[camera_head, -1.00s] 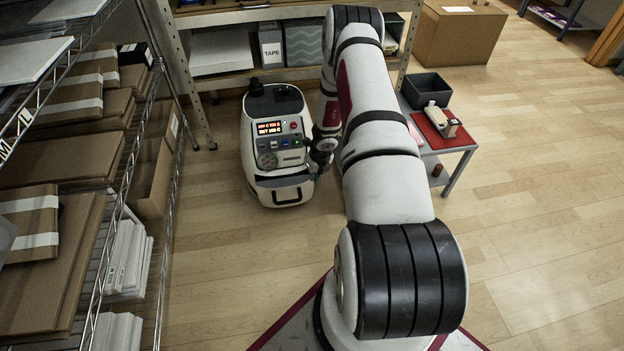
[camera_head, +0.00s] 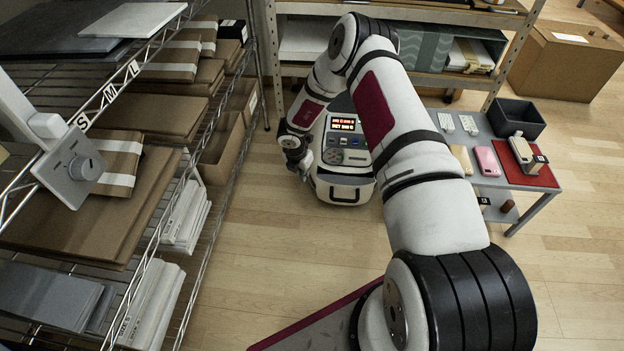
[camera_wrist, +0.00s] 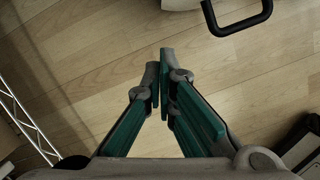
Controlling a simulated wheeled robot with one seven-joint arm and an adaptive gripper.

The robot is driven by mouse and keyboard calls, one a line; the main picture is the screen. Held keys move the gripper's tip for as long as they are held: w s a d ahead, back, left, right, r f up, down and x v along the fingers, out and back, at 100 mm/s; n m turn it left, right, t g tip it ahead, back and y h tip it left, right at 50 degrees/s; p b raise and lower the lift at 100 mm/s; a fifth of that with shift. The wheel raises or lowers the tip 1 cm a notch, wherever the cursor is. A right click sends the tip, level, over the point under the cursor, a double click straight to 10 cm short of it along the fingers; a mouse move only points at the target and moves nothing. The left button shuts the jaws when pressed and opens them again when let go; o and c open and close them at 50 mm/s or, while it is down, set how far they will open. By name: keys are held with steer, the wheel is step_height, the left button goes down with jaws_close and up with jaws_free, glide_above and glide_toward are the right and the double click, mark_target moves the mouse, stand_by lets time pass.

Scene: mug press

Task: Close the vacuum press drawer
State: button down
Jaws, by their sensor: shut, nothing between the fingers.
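The vacuum press (camera_head: 343,150) is a white, rounded machine with a red-lit display and buttons, standing on the floor behind my arm. Its drawer front (camera_head: 330,187) is low on the near side and carries a black handle (camera_head: 346,196). How far the drawer stands out, I cannot tell. My gripper (camera_head: 303,173) is at the press's left side, pointing down; its tips are small in this view. In the wrist view my gripper (camera_wrist: 165,56) is shut and empty over the floor. The black handle (camera_wrist: 243,22) shows at the top right, apart from the fingers.
A wire shelf (camera_head: 215,125) with cardboard and boxes is close on the left. A low table (camera_head: 540,180) with a black bin (camera_head: 515,117) and a red mat stands to the right. A metal rack (camera_head: 440,82) is behind. The wooden floor in front of the press is clear.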

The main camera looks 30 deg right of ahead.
steer(key=w+d+f+b, duration=0.1)
steer(key=d+f+b, duration=0.1)
steer(key=f, duration=0.3)
steer(key=w+d+f+b, duration=0.2)
steer(key=d+f+b, duration=0.1)
steer(key=f+b, duration=0.1)
steer(key=shift+w+f+b, duration=0.3)
steer(key=shift+f+b, duration=0.05)
steer(key=shift+f, duration=0.1)
